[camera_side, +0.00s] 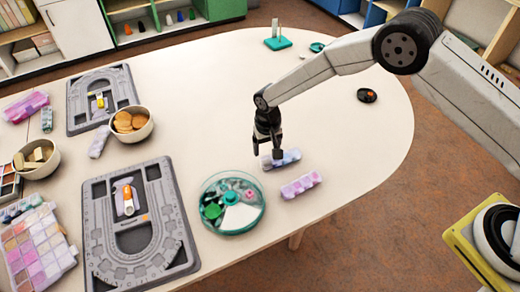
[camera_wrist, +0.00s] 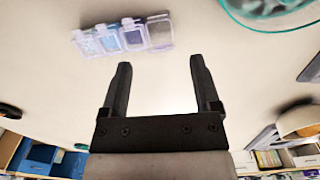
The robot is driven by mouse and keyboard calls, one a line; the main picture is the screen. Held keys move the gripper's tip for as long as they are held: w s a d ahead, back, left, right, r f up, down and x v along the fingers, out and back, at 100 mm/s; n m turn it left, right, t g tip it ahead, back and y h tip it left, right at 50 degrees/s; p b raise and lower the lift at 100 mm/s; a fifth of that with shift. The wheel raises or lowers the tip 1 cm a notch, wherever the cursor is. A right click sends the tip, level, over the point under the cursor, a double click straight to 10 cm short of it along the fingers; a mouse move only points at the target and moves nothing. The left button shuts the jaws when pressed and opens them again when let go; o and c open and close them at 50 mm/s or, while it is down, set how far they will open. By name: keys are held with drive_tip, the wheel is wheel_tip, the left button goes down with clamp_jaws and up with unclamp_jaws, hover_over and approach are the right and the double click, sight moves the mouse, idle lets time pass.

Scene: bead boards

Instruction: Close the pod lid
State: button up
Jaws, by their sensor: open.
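My gripper (camera_side: 267,153) is open and points down above the table. In the wrist view its two fingers (camera_wrist: 160,65) are apart with nothing between them. A pale blue-lilac pod strip (camera_side: 288,158) lies by the fingertips in the side view, partly hidden by them. A second, pinker pod strip (camera_side: 301,185) lies just in front of it. The wrist view shows one strip of several clear-lidded pods (camera_wrist: 125,37) beyond the fingertips, towards the upper left; I cannot tell which strip it is. Whether any lid stands open is too small to tell.
A round teal divided container (camera_side: 234,203) stands left of the strips and shows in the wrist view's upper right (camera_wrist: 265,8). Grey bead boards (camera_side: 97,225), bowls (camera_side: 131,136) and bead boxes fill the table's left. The table (camera_side: 360,150) is mostly clear to the right.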

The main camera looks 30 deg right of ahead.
sight(268, 157)
drive_tip(key=shift+f, duration=2)
clamp_jaws()
drive_tip(key=shift+s+t, duration=0.1)
drive_tip(key=shift+t, duration=0.2)
drive_tip(key=shift+s+f+t, duration=0.1)
drive_tip(key=shift+s+t, duration=0.05)
drive_tip(key=shift+t, duration=0.25)
